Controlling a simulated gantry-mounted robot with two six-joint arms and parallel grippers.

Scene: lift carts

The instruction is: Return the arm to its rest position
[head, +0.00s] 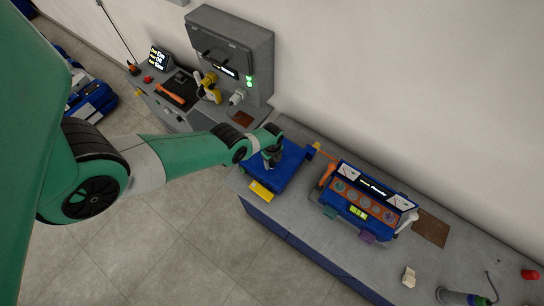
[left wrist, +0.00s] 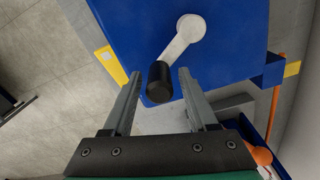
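My left arm reaches in from the left in the head view, with its left gripper (head: 272,156) over the blue box (head: 289,176) on the grey bench. In the left wrist view the two fingers of the left gripper (left wrist: 157,85) are apart. A crank with a white arm (left wrist: 184,38) and a black knob (left wrist: 159,82) is on the blue box's face (left wrist: 230,40). The knob shows between the fingertips, with gaps on both sides, and neither finger appears to touch it. My right gripper is in neither view.
A blue instrument case (head: 362,203) with dials stands right of the blue box. A grey cabinet (head: 231,60) stands at the back with a yellow tool (head: 209,88) before it. A white block (head: 409,277) and a red object (head: 529,274) lie far right. The tiled floor (head: 190,240) in front is clear.

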